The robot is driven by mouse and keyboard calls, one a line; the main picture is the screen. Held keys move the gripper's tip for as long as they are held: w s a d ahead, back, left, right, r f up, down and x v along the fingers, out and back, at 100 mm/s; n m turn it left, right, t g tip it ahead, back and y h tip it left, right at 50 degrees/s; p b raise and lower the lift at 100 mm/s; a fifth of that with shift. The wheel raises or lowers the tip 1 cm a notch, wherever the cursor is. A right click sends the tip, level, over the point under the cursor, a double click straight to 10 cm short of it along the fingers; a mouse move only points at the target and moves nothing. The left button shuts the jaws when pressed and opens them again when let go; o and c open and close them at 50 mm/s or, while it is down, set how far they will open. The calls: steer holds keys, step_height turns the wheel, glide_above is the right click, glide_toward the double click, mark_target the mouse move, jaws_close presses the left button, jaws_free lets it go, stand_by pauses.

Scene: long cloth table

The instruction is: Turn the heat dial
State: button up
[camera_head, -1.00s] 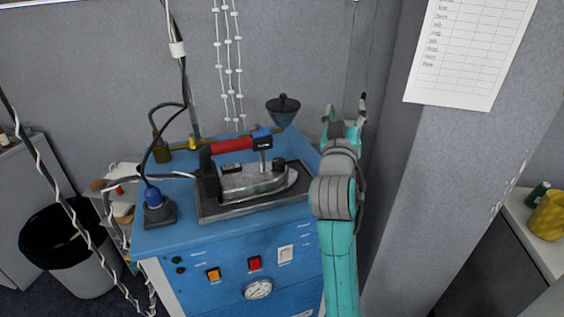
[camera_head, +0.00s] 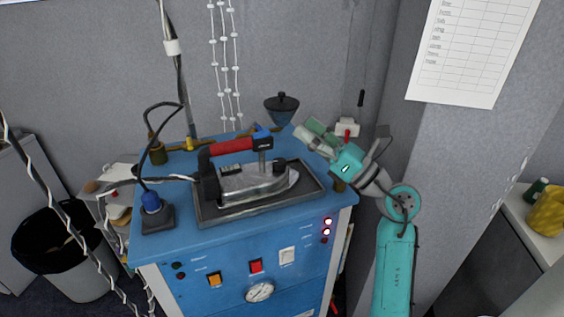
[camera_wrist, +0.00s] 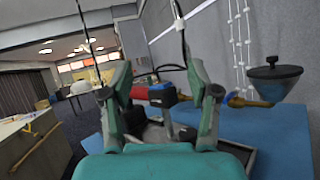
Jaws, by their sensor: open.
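The iron (camera_head: 255,182) rests on a dark tray (camera_head: 225,212) on top of the blue cabinet. It has a red handle (camera_head: 232,145), a blue and black end piece (camera_head: 262,141) and a small black knob (camera_head: 280,163) near its tip. I cannot tell which part is the heat dial; a round white gauge (camera_head: 259,292) is on the cabinet front. My gripper (camera_head: 309,131) is open and empty, above the cabinet's back right, right of the iron and apart from it. In the wrist view the red handle (camera_wrist: 139,92) and end piece (camera_wrist: 163,94) show between the fingers, farther off.
A dark funnel-like vessel (camera_head: 281,110) stands behind the iron, close to my gripper's left. A blue-capped fitting (camera_head: 152,203) with a cord stands at the cabinet's left. The grey pillar (camera_head: 440,150) is close on the right. Red and orange switches line the cabinet front (camera_head: 190,298).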

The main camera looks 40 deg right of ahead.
mark_target(285, 164)
steer(key=f+g, duration=0.1)
steer(key=f, duration=0.2)
steer(key=d+f+n+g, duration=0.1)
steer(key=f+g, duration=0.1)
steer(key=f, duration=0.2)
steer(key=f+n+g+h, duration=0.1)
steer(key=f+g, duration=0.1)
steer(key=f, duration=0.2)
steer(key=shift+w+d+f, duration=0.15)
steer(key=shift+d+f, duration=0.05)
steer(key=shift+d, duration=0.15)
steer(key=shift+w+f, duration=0.15)
steer(key=shift+w, duration=0.05)
steer(key=shift+x, duration=3.55)
steer(key=shift+c, duration=0.3)
jaws_close()
